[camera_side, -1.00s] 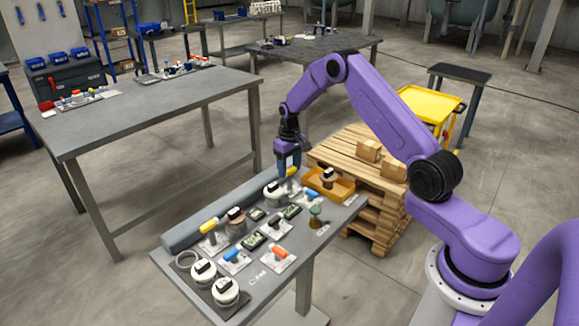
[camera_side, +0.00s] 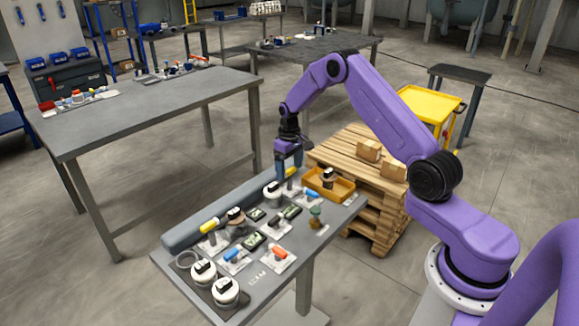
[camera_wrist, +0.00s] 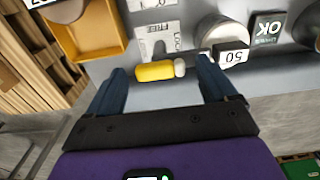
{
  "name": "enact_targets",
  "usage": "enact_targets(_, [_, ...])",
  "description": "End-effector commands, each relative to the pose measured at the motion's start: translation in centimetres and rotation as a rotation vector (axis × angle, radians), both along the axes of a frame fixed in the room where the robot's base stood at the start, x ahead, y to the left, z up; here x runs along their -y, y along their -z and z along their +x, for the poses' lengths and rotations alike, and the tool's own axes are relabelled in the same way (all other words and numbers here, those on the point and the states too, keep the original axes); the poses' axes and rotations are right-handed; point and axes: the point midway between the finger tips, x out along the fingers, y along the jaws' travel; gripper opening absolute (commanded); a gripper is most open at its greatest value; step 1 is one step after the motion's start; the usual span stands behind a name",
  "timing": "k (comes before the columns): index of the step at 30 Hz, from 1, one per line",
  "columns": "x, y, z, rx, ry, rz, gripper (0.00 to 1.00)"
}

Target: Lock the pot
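My gripper (camera_side: 289,165) is open above the far end of the grey table. In the wrist view its two fingers (camera_wrist: 161,68) stand on either side of a yellow lever handle (camera_wrist: 155,71) with a pale end, apart from it. A white-grey pot (camera_wrist: 221,30) with a black-and-white label reading 50 is to the right of the handle. It also shows in the side view (camera_side: 272,196).
An orange tray (camera_wrist: 108,38) holding a round object is left of the handle. In the side view, another yellow handle (camera_side: 209,226), coloured levers and white pots (camera_side: 225,291) crowd the near table. A wooden pallet (camera_side: 350,150) stands behind.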

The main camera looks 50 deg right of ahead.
Motion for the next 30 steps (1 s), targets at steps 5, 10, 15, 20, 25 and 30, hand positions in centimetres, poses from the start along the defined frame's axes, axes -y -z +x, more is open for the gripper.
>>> enact_targets(5, [0.0, -0.1, 0.0, 0.000, 0.002, 0.000, 0.85])
enact_targets(10, [0.0, -1.6, 0.1, 0.003, 0.002, 0.000, 0.85])
enact_targets(15, [0.0, -4.8, 0.1, 0.005, 0.002, -0.001, 0.85])
enact_targets(20, [0.0, -8.3, 0.1, 0.005, 0.001, -0.001, 0.85])
enact_targets(25, [0.0, -11.9, 0.1, 0.005, 0.001, -0.001, 0.85])
enact_targets(30, [0.0, -14.9, 0.0, 0.003, 0.001, -0.001, 0.85])
